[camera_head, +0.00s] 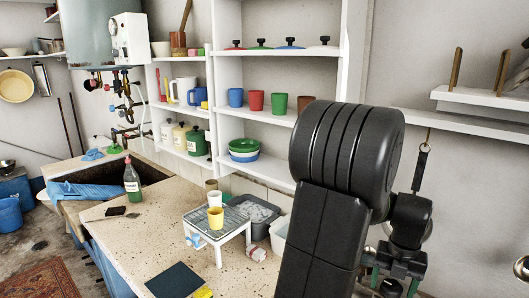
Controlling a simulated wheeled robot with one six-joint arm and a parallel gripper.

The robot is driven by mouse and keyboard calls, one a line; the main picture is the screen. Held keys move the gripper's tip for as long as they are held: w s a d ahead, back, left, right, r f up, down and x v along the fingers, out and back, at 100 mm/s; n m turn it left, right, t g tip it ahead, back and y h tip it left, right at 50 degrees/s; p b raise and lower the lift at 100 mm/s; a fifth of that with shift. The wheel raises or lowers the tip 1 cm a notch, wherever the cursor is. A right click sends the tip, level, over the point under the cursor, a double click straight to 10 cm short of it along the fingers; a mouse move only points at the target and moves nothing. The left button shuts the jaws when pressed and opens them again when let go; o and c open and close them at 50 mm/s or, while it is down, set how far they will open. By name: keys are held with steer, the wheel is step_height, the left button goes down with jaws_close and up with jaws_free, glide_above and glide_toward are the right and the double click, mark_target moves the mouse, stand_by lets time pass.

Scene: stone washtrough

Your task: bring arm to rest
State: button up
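My arm rises large and black at the right of the head view, folded over, with its thick rounded elbow nearest the camera. My gripper (394,284) hangs at the lower right, partly behind the arm link, pointing down. Green-edged finger parts show on either side of a dark middle, close to the lower picture edge. The fingertips are not clear, so I cannot tell whether it is open or shut. I see nothing clearly held.
White shelves (275,114) stand behind; a wall shelf (470,125) is right of the arm.

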steer(key=n, duration=0.5)
steer(key=shift+r+n+b, duration=0.1)
steer(key=shift+n+b, duration=0.2)
steer(key=n, duration=0.5)
steer(key=shift+d, duration=0.15)
steer(key=n, duration=0.6)
steer(key=shift+w+d, duration=0.1)
steer(key=n, duration=0.4)
steer(key=shift+b, duration=0.4)
steer(key=shift+n, duration=0.3)
